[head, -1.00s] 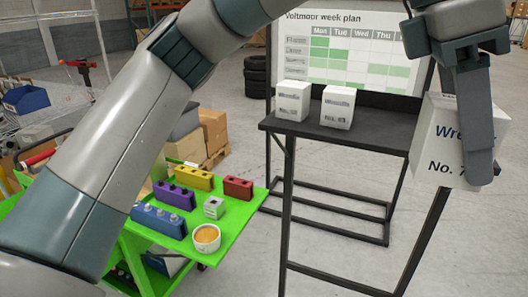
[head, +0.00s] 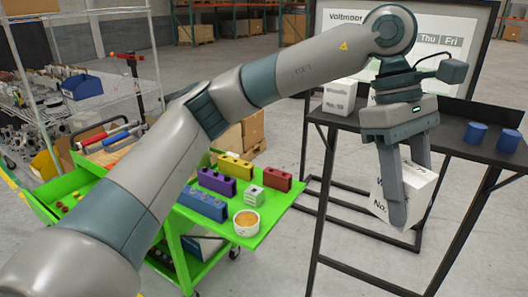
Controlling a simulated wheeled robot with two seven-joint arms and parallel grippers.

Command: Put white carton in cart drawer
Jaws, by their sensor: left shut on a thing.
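My left arm crosses the view from lower left to upper right. My left gripper (head: 404,190) is shut on a white carton (head: 421,191) with dark print, held tilted in the air in front of the black table. The fingers hide part of the carton. Another white carton (head: 339,97) stands on the black table behind my arm. The green cart (head: 262,226) stands at lower left of the carton, with coloured blocks on its top. An open green drawer (head: 62,187) with small items shows at the cart's left side. My right gripper is out of view.
On the cart top are a blue block (head: 201,203), a red block (head: 278,178) and a white cup (head: 246,223). Two blue cylinders (head: 476,132) stand on the black table (head: 455,140). A wire shelf (head: 110,100) stands at far left. Open floor lies between cart and table.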

